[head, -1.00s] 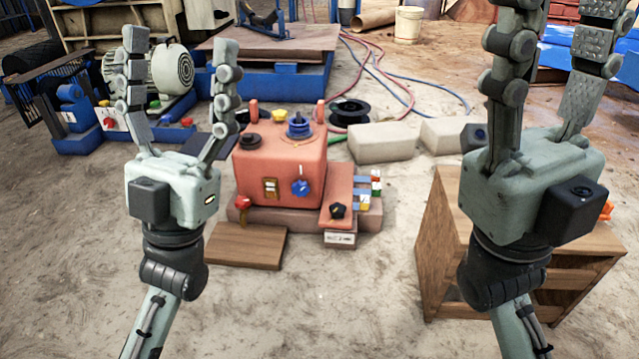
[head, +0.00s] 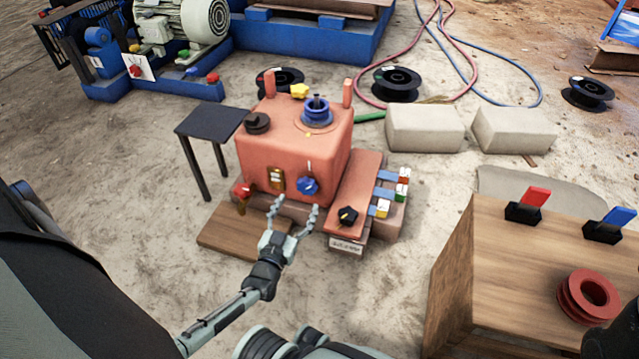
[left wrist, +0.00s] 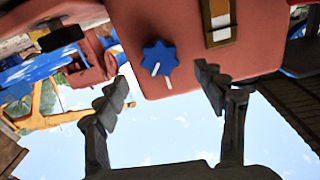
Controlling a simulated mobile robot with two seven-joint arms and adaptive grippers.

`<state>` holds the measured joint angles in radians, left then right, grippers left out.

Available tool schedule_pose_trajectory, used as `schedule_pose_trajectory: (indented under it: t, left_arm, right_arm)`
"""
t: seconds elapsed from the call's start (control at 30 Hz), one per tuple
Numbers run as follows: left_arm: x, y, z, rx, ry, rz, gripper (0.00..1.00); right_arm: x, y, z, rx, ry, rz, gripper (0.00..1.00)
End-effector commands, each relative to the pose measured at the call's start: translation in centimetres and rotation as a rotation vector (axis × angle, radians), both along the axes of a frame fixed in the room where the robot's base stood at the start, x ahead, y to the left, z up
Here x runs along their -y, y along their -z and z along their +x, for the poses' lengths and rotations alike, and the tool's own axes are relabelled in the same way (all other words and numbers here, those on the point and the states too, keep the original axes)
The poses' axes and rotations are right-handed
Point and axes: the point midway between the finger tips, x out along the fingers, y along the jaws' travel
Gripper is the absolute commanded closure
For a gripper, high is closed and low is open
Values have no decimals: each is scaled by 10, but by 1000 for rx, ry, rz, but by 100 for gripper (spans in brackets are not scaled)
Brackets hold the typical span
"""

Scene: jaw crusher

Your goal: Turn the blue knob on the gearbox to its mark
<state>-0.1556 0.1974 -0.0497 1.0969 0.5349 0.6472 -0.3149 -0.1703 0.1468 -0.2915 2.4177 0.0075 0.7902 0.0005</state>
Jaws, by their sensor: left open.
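The gearbox (head: 262,152) is a salmon-red box on the ground, with a blue star-shaped knob (head: 308,186) low on its front face. In the left wrist view the knob (left wrist: 160,59) carries a white pointer line, and a separate white mark (left wrist: 168,83) sits on the face close to the pointer's end, not quite in line with it. My left gripper (head: 294,211) is open and empty, just in front of and below the knob. In the left wrist view its fingers (left wrist: 165,92) stand apart on either side of the knob, not touching it.
A dark small table (head: 212,121) stands left. A wooden cabinet (head: 455,275) with levers stands right. Pale blocks (head: 424,130) lie behind.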

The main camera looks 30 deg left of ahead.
Motion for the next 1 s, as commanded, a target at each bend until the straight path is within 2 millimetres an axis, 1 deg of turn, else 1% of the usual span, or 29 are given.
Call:
schedule_pose_trajectory:
  t: [0.03,0.1,0.3,0.4,0.5,0.77,1.0]
  left_arm:
    - [-2,0,10,6,0,1,30]
    - [-4,1,21,5,1,0,30]
    - [-12,0,51,5,1,0,30]
    - [-14,0,60,5,1,0,30]
    - [-15,-1,65,4,1,-1,30]
    - [-15,-2,66,4,2,0,30]
    - [-15,-2,66,4,2,0,60]
  right_arm:
    - [0,5,1,-4,-1,-1,60]
    - [-1,7,2,-7,-1,-7,60]
    - [-4,-1,2,40,2,-33,60]
    - [-5,-4,1,56,4,-42,60]
    - [-5,-7,0,65,5,-50,60]
    - [-6,-9,-1,69,6,-57,60]
    - [-5,-8,-1,68,6,-55,60]
